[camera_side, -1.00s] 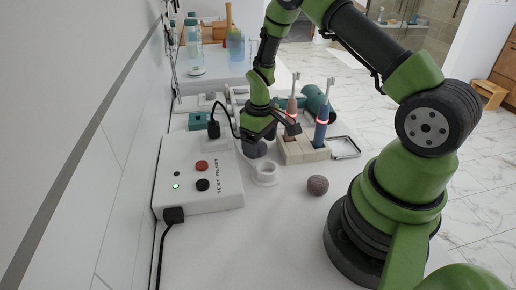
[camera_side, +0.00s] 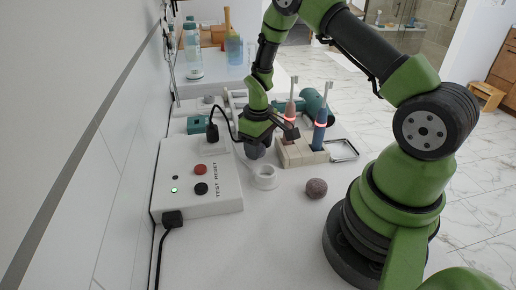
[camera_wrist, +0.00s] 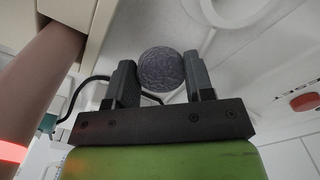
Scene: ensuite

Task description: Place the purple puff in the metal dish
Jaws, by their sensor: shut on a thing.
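My gripper (camera_wrist: 160,88) is shut on a dark purple-grey ball, the purple puff (camera_wrist: 161,69), which sits between the two fingers in the wrist view. In the side view the puff (camera_side: 255,151) shows below my gripper, partly covered by it, just behind a white ring-shaped holder. I cannot tell whether it is clear of the counter. The metal dish (camera_side: 344,150) seems to be the shallow, shiny-rimmed rectangular tray at the right edge of the counter. It lies right of my gripper, beyond the toothbrush block.
A beige block (camera_side: 303,153) holding two upright electric toothbrushes stands between my gripper and the dish. A brownish ball (camera_side: 316,188) lies in front. The white ring holder (camera_side: 264,177) and a white test box (camera_side: 200,185) with a cable are nearby.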

